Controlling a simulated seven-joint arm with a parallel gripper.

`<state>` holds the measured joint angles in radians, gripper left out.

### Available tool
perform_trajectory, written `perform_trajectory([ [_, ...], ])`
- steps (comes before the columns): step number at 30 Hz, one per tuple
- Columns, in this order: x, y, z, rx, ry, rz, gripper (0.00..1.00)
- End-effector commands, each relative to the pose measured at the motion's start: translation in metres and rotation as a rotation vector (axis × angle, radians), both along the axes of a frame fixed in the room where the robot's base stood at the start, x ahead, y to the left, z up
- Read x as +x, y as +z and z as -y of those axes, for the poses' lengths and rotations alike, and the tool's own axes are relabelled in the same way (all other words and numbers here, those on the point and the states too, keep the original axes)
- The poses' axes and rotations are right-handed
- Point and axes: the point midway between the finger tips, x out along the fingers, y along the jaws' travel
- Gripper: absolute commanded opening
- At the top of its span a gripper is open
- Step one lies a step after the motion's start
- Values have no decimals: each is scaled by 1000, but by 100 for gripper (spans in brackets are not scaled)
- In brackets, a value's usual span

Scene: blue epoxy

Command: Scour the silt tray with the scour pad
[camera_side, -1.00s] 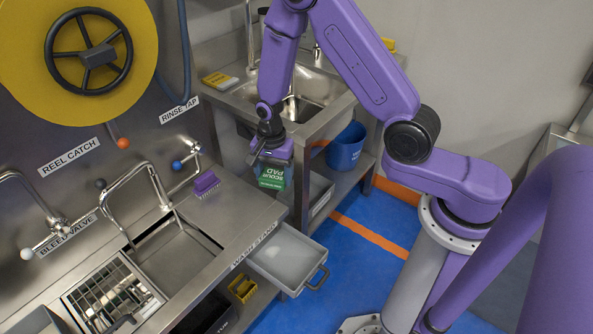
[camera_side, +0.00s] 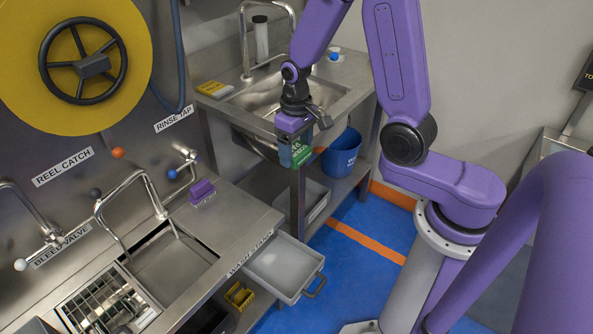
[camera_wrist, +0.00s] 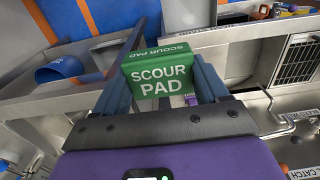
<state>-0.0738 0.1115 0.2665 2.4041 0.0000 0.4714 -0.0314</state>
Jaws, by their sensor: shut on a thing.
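My gripper (camera_side: 296,140) is shut on the scour pad (camera_side: 301,156), a green block with white lettering. In the wrist view the pad (camera_wrist: 161,78) sits between the two blue fingers of my gripper (camera_wrist: 163,90), its label facing the camera. The silt tray appears to be the pale grey tray with a handle (camera_side: 286,270), jutting out at the right end of the wash stand. A whitish patch shows on its floor. The pad hangs in the air above and behind the tray, apart from it.
A steel sink bench (camera_side: 345,100) stands behind my gripper, with a blue bucket (camera_side: 342,153) on its lower shelf. A purple brush (camera_side: 202,193) sits on the wash stand (camera_side: 238,218). Yellow items (camera_side: 239,296) lie below. Blue floor (camera_side: 350,270) is clear right of the tray.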

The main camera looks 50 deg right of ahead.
Motion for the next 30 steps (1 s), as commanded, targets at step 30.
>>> perform_trajectory([
  [30, 43, -213, -61, -1, -29, -6, 40],
])
